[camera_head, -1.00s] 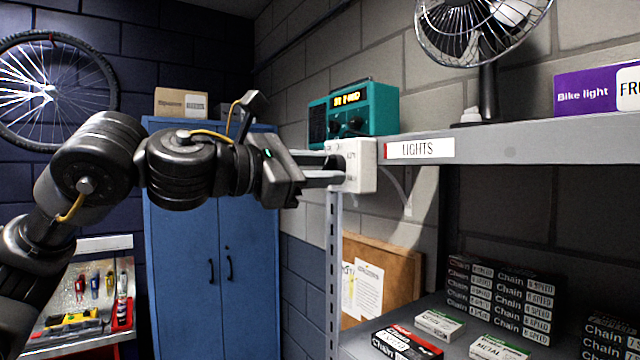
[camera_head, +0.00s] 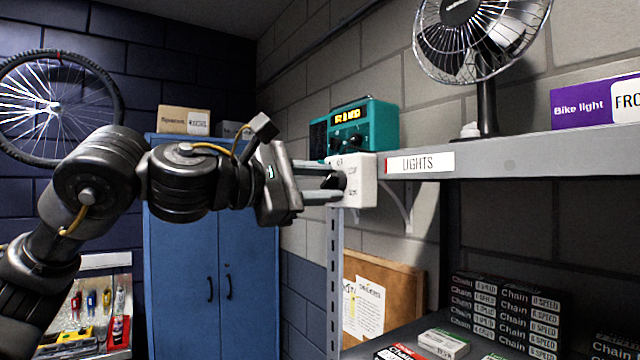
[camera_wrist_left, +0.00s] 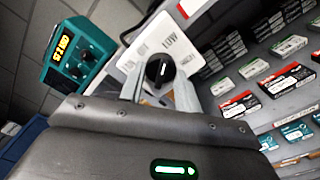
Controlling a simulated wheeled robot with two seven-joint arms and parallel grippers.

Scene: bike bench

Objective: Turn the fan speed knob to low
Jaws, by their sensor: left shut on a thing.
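The fan speed knob (camera_wrist_left: 160,71) is a black round knob with a white mark, on a white control box (camera_head: 362,181) at the shelf's left end. In the head view the knob (camera_head: 338,181) shows partly between my fingers. My left gripper (camera_head: 330,181) reaches it from the left, one finger above and one below. In the left wrist view its fingers (camera_wrist_left: 160,88) flank the knob, shut on it. The word LOW is printed on the box beyond the knob; other lettering is too small to read surely. The fan (camera_head: 482,45) stands on the shelf. My right gripper is not in view.
A teal radio (camera_head: 368,126) sits just behind the control box, close to my left gripper. The grey shelf (camera_head: 520,157) extends right, with a purple bike light box (camera_head: 582,106) on it. Chain boxes (camera_head: 505,310) are stacked below. A blue cabinet (camera_head: 182,260) stands behind my arm.

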